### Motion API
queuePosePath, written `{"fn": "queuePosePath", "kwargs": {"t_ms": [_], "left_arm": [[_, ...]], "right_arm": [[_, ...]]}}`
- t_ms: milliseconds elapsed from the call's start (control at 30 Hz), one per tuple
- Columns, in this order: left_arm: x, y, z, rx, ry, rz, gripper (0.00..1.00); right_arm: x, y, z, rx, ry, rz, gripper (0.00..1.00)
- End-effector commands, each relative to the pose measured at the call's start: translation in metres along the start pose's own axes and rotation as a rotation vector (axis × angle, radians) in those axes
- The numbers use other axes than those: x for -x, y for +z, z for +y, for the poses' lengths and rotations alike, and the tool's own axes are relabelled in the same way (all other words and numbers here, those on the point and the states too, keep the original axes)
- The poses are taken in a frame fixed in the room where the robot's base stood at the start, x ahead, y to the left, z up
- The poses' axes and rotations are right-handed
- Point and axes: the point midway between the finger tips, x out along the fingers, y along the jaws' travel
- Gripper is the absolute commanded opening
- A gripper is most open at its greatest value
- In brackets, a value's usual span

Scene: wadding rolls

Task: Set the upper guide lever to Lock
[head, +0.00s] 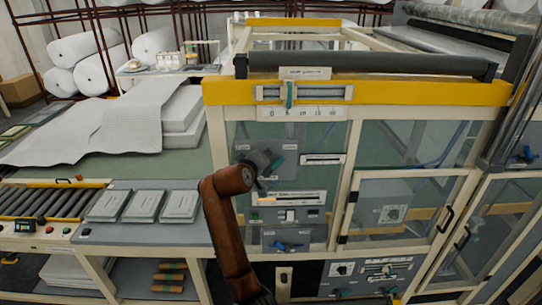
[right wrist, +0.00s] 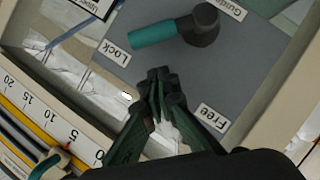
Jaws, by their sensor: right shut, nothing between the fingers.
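The upper guide lever (right wrist: 152,33) has a teal handle on a dark round hub, mounted on a grey plate (right wrist: 165,58). In the right wrist view its handle points left, with its end beside the Lock label (right wrist: 116,52) and away from the Free label (right wrist: 212,117). My right gripper (right wrist: 158,76) is shut and empty in front of the plate, apart from the handle in the picture, on the side toward the Free label. In the head view the lever (head: 277,165) is partly hidden by my right arm. My left gripper is not in view.
A scale with a teal slider (head: 290,95) sits on the yellow beam above. Glass doors (head: 410,160) stand to the right. Grey pads (head: 150,205) lie on the table at left.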

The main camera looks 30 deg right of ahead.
Motion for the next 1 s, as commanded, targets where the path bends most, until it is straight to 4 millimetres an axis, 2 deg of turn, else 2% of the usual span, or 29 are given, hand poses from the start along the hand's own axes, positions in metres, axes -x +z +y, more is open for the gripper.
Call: {"fn": "queuePosePath", "kwargs": {"t_ms": [67, 100, 200, 400, 600, 733, 1000], "left_arm": [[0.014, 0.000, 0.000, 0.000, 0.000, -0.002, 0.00], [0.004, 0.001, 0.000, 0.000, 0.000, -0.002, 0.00], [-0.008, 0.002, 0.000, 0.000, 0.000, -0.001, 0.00], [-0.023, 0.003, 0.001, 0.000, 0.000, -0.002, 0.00], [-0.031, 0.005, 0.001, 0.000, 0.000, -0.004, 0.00], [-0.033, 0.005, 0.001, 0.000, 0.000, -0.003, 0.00], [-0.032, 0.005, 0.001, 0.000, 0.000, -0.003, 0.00]], "right_arm": [[0.006, -0.015, 0.004, 0.001, 0.000, 0.001, 0.00], [0.014, -0.012, 0.001, -0.003, 0.002, 0.004, 0.00], [0.031, -0.007, -0.002, -0.005, 0.001, 0.001, 0.00], [0.070, -0.008, -0.002, -0.003, 0.002, 0.003, 0.00], [0.096, -0.008, -0.001, -0.002, 0.002, 0.000, 0.00], [0.103, -0.009, -0.001, -0.001, 0.002, -0.001, 0.00], [0.104, -0.009, 0.000, -0.001, 0.002, -0.002, 0.00]]}}
